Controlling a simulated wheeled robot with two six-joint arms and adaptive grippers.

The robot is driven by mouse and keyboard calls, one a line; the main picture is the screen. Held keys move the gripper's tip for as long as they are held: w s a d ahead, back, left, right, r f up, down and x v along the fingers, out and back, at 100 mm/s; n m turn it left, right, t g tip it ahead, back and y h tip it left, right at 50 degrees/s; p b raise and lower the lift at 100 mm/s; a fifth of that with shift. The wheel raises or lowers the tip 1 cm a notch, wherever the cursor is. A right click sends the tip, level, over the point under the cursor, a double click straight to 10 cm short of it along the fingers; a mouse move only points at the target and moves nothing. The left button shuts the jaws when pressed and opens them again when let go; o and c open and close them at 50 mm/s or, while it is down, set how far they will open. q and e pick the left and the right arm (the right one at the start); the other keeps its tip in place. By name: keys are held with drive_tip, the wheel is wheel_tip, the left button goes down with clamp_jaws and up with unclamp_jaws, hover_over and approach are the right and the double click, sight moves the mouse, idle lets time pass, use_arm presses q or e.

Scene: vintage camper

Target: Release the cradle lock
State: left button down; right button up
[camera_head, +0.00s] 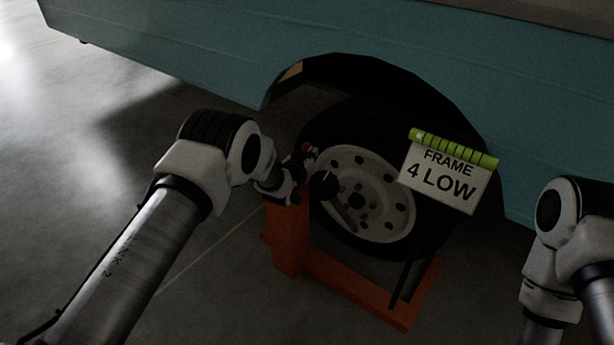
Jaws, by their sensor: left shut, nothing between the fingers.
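An orange cradle (289,240) stands on the floor around the lower part of the camper's wheel (372,205). A black round knob (324,186) shows in front of the wheel's pale rim, with a dark bar running down and right from it; I cannot tell whether this is the cradle lock. My left gripper (308,172) is shut and empty at the top of the cradle's left post, right beside the knob. I cannot tell whether it touches the knob. A small red spot shows at the gripper's upper side. My right gripper is out of view; only part of that arm shows.
The teal camper body (200,50) spans the top, with a dark wheel arch over the wheel. A white sign (445,180) reading "FRAME 4 LOW" hangs from a lime-green strip (455,149) at the wheel's upper right. Bare grey floor (70,150) lies left.

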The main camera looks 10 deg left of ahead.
use_arm(q)
drive_tip(key=shift+s, duration=0.1)
idle(0.4)
drive_tip(key=v, duration=1.1)
drive_tip(key=shift+s, duration=0.35)
drive_tip(key=shift+a, duration=0.15)
drive_tip(key=s+a+f+n+g+y, duration=0.15)
drive_tip(key=s+f+g, duration=0.25)
drive_tip(key=s+f, duration=0.55)
drive_tip(key=s+a+f+g, duration=0.2)
drive_tip(key=s+f+g, duration=0.2)
drive_tip(key=s+f, duration=0.5)
drive_tip(key=s+a+f+g, duration=0.15)
drive_tip(key=s+g, duration=0.25)
drive_tip(key=s, duration=0.9)
drive_tip(key=s+a+f+g, duration=0.1)
drive_tip(key=s+f+g, duration=0.15)
drive_tip(key=s, duration=0.95)
wheel_tip(320, 180, up, 36)
drive_tip(key=s+g+p, duration=0.1)
drive_tip(key=p, duration=3.4)
drive_tip(key=shift+d+y+p, duration=0.2)
drive_tip(key=shift+y+p, duration=0.15)
drive_tip(key=shift+p, duration=0.05)
